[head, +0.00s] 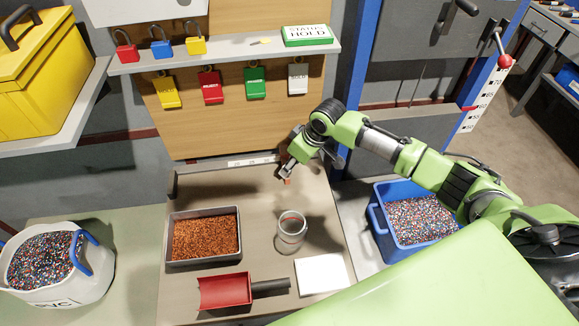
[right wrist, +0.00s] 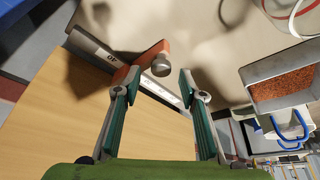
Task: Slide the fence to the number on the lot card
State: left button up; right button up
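My right gripper (head: 286,168) is at the back edge of the bench. In the right wrist view its two fingers (right wrist: 160,82) are apart with nothing between them. An orange block with a round grey knob (right wrist: 160,64), seemingly the fence, lies just beyond the fingertips; contact is not visible. In the head view the orange piece (head: 287,181) shows small beneath the gripper. A pale number strip (head: 250,161) runs along the bench's back edge, and its markings (right wrist: 108,56) are only partly legible. A white card (head: 321,274) lies at the bench's front right; no number is readable. My left gripper is out of view.
A tray of copper granules (head: 172,258), a clear jar (head: 290,238) and a red scoop (head: 224,291) are on the bench. A blue bin (head: 381,230) stands right and a white tub (head: 70,297) left. Coloured tags (head: 255,84) hang above the bench. Bare bench lies in front of the strip.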

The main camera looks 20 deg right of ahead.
jog(key=v, duration=0.9)
jog(key=shift+s+r, duration=0.2)
jog(key=shift+r, duration=0.05)
jog(key=shift+d, duration=0.1)
